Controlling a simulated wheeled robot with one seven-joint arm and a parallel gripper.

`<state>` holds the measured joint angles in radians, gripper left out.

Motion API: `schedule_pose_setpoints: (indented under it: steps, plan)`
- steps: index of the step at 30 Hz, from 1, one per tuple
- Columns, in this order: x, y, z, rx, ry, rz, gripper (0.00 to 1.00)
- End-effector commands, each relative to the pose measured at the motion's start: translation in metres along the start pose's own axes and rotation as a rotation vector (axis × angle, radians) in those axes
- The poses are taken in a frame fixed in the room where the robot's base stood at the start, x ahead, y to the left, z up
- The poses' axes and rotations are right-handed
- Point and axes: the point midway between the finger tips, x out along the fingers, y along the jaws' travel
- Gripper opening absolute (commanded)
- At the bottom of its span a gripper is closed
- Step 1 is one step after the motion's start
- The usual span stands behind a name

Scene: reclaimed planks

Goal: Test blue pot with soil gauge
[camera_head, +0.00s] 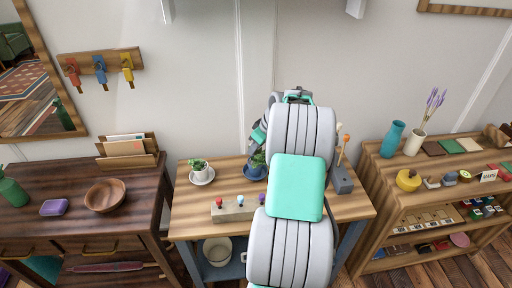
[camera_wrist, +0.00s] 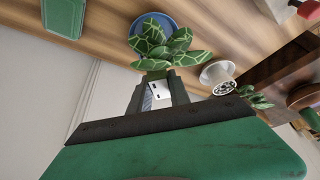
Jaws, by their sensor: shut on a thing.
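The blue pot (camera_head: 254,173) holds a leafy green plant and stands on the middle table, partly behind my arm. In the wrist view the blue pot (camera_wrist: 150,20) is just beyond my fingertips, with striped leaves (camera_wrist: 170,47) covering much of it. My gripper (camera_wrist: 157,82) is shut on a small white piece with dark marks, which looks like the soil gauge (camera_wrist: 161,91). The gauge's far end is hidden by the fingers and leaves, so I cannot tell whether it touches the soil. In the head view my gripper (camera_head: 258,137) is beside the plant, mostly hidden by my arm.
A white pot (camera_head: 199,167) with a plant stands on a saucer left of the blue pot. A block with coloured knobs (camera_head: 235,210) lies at the table's front. A grey holder (camera_head: 342,180) with sticks stands at the right. A dark table (camera_head: 70,235) and a shelf (camera_head: 385,170) flank it.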

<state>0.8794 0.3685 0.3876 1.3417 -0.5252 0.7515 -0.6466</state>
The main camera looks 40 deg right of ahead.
Motion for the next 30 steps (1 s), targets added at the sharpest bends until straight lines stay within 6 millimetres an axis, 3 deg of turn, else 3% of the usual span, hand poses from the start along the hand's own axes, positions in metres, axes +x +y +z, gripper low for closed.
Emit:
schedule_pose_setpoints:
  steps: [12,13,21,30]
  plan:
    - [0.0106,0.0,0.0049,0.0,0.0,0.0,0.0]
    - [0.0097,0.0,0.0044,0.0,0.0,0.0,0.25]
    - [0.0093,-0.0001,0.0043,0.0,0.0,0.0,0.47]
    - [0.0067,0.0002,0.0042,0.0,0.0,0.001,0.48]
